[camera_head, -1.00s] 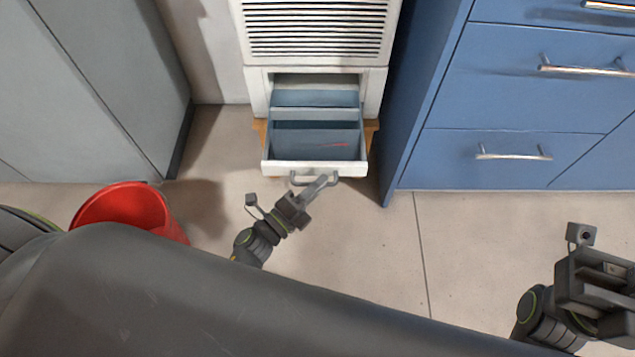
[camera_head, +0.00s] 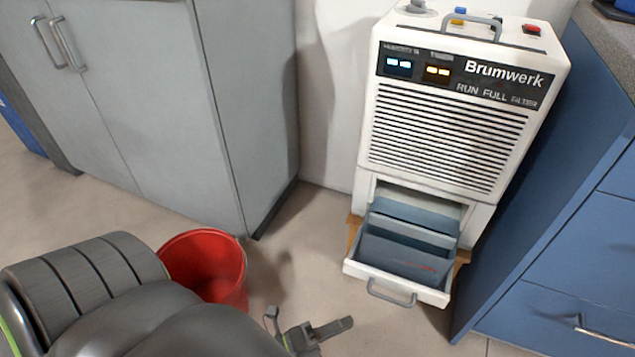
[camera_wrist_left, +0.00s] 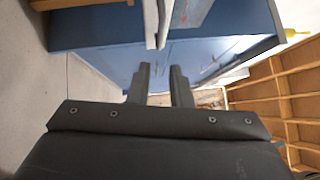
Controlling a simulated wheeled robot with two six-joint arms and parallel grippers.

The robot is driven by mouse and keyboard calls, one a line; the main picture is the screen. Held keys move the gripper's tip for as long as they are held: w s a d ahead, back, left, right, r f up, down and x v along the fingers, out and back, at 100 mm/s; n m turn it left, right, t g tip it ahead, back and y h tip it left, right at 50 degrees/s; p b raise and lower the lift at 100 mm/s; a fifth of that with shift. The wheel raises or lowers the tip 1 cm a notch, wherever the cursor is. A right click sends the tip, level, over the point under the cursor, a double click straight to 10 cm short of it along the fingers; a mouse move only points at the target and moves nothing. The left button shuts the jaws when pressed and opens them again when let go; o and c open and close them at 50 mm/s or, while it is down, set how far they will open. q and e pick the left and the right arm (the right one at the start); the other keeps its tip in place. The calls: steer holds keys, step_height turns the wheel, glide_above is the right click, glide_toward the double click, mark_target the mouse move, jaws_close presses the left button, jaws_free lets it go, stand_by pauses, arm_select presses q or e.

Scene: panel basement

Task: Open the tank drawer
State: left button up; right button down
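The tank drawer (camera_head: 352,269) of the white Brumwerk dehumidifier (camera_head: 440,130) sticks out of the opening low in its front. A blue-grey tank (camera_head: 398,258) sits in it, with a small red mark. The grey bar handle (camera_head: 391,294) is on the drawer front. My left gripper (camera_head: 340,326) is below and to the left of the handle, apart from it. In the left wrist view my left gripper (camera_wrist_left: 161,72) has its two fingers apart with nothing between them. A pale upright edge, probably the drawer front (camera_wrist_left: 151,22), shows beyond the fingertips. My right gripper is out of view.
A red bucket (camera_head: 208,266) stands on the floor left of the drawer, beside my arm. A grey cabinet (camera_head: 245,110) is behind it. Blue drawer units (camera_head: 560,240) stand close on the right. Some floor is clear before the drawer.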

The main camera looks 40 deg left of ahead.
arm_select(q)
steer(key=v, duration=0.5)
steer(key=shift+s+a, duration=0.1)
stand_by(0.3)
